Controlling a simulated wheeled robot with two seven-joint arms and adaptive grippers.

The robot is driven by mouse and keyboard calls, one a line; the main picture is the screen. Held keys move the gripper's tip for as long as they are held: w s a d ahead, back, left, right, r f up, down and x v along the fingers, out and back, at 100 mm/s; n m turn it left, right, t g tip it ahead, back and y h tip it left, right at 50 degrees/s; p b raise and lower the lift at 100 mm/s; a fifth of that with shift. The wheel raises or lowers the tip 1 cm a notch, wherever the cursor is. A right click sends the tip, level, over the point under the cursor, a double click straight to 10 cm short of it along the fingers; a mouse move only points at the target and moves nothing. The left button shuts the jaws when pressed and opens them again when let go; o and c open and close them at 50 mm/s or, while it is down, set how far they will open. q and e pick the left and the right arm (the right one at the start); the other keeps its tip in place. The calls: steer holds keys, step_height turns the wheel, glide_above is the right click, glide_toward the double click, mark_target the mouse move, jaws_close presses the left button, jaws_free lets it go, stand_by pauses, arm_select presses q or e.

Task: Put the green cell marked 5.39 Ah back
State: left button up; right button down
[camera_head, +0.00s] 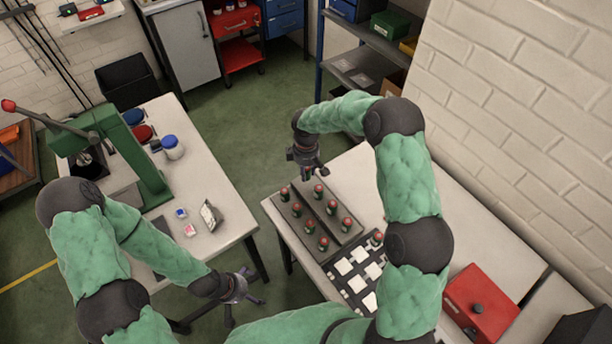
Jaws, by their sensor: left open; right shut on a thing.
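My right gripper (308,168) is shut on a small green cell, of which only a little shows below the fingers. It is above the far end of a dark tray (302,239). Several green cells with red tops, one of them a near cell (323,243), stand upright in rows in the tray. Another cell (377,238) stands apart, by a dark mat with white squares (342,283). Markings on the cells are too small to read, so I cannot tell which is 5.39 Ah. My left gripper (246,288) is open and empty, between the two tables.
A red box (480,303) with a black knob is on the right table. The left table holds a green press (127,150), a white jar with a blue lid (172,147) and small cards. A brick wall borders the right table.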

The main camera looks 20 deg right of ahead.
steer(key=shift+w+d+f, duration=0.1)
steer(key=shift+w+f, duration=0.4)
steer(key=shift+f, duration=0.05)
steer(key=shift+w+f, duration=0.15)
steer(key=shift+f, duration=1.5)
steer(key=shift+b, duration=0.3)
steer(key=shift+f, duration=0.2)
steer(key=c, duration=0.9)
jaws_free()
steer(key=shift+r, duration=0.1)
steer(key=shift+r, duration=0.1)
step_height(320, 180, up, 12)
steer(key=shift+r+p, duration=0.1)
steer(key=shift+p, duration=0.6)
